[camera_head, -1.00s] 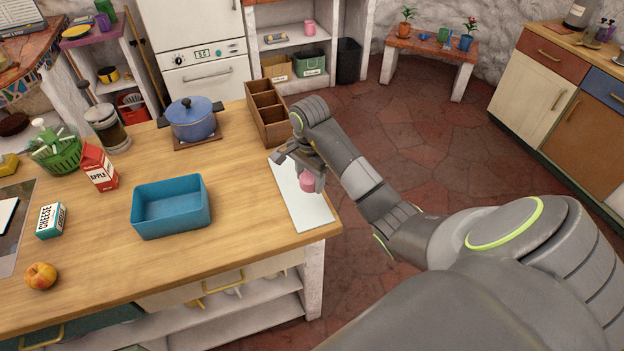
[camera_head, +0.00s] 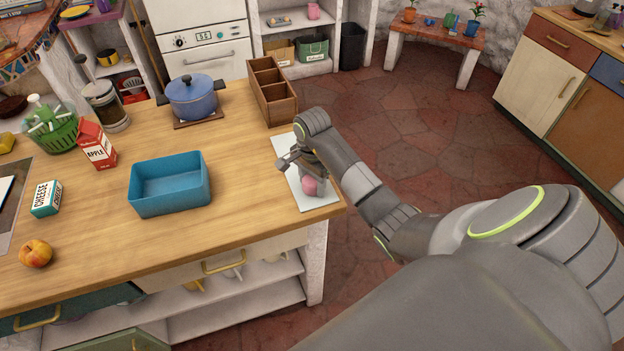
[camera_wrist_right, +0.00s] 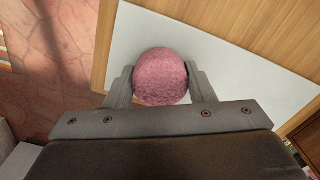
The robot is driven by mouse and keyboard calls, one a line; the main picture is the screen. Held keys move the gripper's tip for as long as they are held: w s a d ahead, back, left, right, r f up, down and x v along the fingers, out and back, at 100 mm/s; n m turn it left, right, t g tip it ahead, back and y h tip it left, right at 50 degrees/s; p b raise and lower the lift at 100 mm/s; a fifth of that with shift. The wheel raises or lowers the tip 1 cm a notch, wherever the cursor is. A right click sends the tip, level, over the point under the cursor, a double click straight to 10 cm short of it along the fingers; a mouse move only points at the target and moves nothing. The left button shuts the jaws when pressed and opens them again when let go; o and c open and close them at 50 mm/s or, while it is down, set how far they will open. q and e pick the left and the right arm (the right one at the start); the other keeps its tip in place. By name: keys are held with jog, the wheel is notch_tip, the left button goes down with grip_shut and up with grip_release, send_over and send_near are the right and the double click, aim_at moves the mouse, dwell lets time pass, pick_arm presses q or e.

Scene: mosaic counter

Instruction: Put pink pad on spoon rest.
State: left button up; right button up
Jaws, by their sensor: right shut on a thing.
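The pink pad (camera_head: 309,186) is a round, rough-surfaced piece. My right gripper (camera_wrist_right: 160,72) is shut on it, one finger on each side, and the pad also shows in the right wrist view (camera_wrist_right: 160,84). A flat white rectangular slab (camera_head: 325,199) lies at the counter's right end, and it fills much of the wrist view (camera_wrist_right: 215,60). The pad is over its near part; I cannot tell whether they touch. Nothing else in view looks like a spoon rest, and I cannot tell whether the slab is it. My left gripper is not in view.
A wooden compartment box (camera_head: 271,92) stands just behind the slab. A blue bin (camera_head: 170,197), a blue pot (camera_head: 191,97) and a juice carton (camera_head: 96,146) stand further left. The counter's right edge runs close beside the slab, with red floor beyond.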

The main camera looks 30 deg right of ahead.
aim_at(312, 179)
jog(key=shift+f, duration=0.2)
jog(key=o, duration=0.9)
jog(key=shift+r, duration=0.1)
jog(key=shift+o, duration=0.2)
jog(key=shift+r, duration=0.1)
jog(key=shift+r, duration=0.15)
notch_tip(312, 179, up, 5)
jog(key=shift+w+f+b, duration=0.1)
jog(key=shift+b, duration=0.5)
notch_tip(312, 179, up, 7)
jog(key=p, duration=0.7)
